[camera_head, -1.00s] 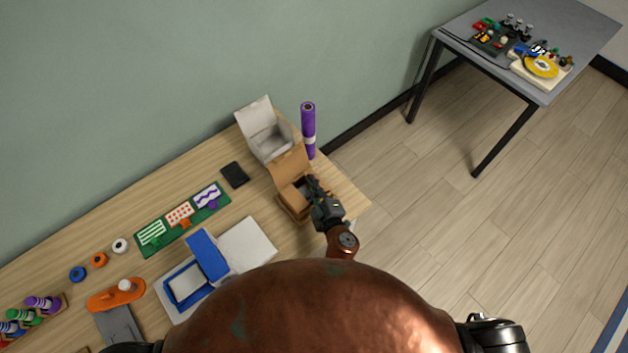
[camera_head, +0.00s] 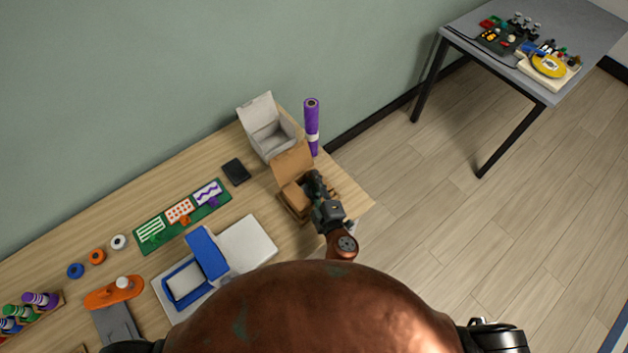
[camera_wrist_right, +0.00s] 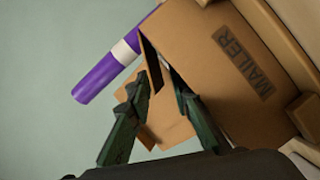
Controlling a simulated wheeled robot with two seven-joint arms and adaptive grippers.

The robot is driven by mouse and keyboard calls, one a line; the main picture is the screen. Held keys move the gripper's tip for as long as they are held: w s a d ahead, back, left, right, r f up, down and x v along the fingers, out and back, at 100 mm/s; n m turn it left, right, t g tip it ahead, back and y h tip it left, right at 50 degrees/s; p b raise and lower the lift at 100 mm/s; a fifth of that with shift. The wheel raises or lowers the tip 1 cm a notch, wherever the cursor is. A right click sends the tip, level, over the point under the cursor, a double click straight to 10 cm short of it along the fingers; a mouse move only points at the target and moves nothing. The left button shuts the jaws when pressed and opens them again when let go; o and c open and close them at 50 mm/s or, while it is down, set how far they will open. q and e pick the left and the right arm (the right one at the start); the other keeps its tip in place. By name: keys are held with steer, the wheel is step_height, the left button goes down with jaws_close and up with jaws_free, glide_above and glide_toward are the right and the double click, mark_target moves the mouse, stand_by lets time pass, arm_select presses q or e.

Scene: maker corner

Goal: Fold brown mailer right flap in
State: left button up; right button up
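The brown mailer (camera_head: 291,159) stands open near the right end of the wooden table, its lid raised at the back. In the right wrist view its cardboard wall (camera_wrist_right: 215,65) carries the word MAILER. A smaller brown cardboard panel (camera_wrist_right: 165,128) shows behind and between my fingers; I take it for a flap. My right gripper (camera_head: 314,178) is at the mailer's right side, over its opening. In the wrist view the right gripper's (camera_wrist_right: 158,85) two dark green fingers are spread, with no clear grip on cardboard. The right flap is partly hidden by the gripper. My left gripper is out of view.
A white open box (camera_head: 268,133) stands behind the mailer, and a purple roll (camera_head: 312,128) stands upright close by at the back right. A black slab (camera_head: 236,172) lies left of the mailer. A blue box (camera_head: 206,253) and a green board (camera_head: 160,236) lie farther left.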

steer(key=shift+s, duration=0.2)
steer(key=v, duration=1.1)
steer(key=shift+s, duration=0.35)
steer(key=shift+d, duration=0.15)
steer(key=shift+c, duration=0.3)
